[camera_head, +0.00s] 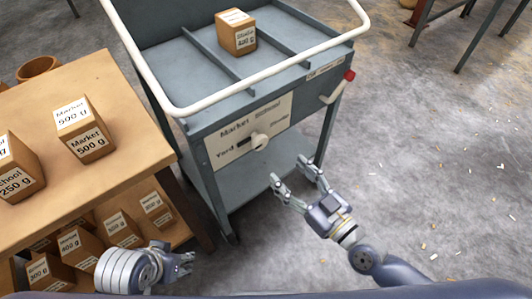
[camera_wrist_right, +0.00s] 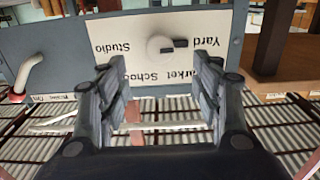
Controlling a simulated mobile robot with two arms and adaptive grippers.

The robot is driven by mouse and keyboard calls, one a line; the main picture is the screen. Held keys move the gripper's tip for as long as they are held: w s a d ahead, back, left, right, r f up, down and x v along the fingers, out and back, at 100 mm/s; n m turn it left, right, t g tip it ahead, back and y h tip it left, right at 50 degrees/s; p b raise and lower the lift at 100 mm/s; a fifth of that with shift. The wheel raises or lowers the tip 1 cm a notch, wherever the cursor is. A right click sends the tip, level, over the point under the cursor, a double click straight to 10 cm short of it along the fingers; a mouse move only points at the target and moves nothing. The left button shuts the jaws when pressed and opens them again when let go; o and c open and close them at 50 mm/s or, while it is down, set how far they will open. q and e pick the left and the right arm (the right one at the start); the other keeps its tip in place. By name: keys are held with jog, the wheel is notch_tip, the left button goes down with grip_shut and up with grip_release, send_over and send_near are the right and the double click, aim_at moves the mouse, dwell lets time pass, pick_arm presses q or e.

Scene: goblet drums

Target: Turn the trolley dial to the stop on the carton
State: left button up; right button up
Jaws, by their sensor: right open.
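The grey-blue trolley (camera_head: 225,110) stands ahead with a white push rail. On its near face is a cream dial plate (camera_head: 283,105) with the words Market, School, Studio and Yard. The round white dial (camera_head: 260,141) has a dark pointer directed left toward Yard; the dial also shows upside down in the right wrist view (camera_wrist_right: 158,48). A brown carton (camera_head: 237,38) sits on the trolley's top; its small label seems to read Studio. My right gripper (camera_head: 296,182) is open and empty, below and right of the dial, apart from it. My left gripper (camera_head: 188,262) is low at left, its jaws unclear.
A red-tipped white lever (camera_head: 338,88) sticks out at the trolley's right corner. A wooden table (camera_head: 105,165) stands close on the left with Market 500 g and School 250 g cartons, and several more cartons on its lower shelf. The floor at right is open, with scattered bits.

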aim_at(262, 145)
jog(key=x, duration=1)
jog(key=c, duration=1.1)
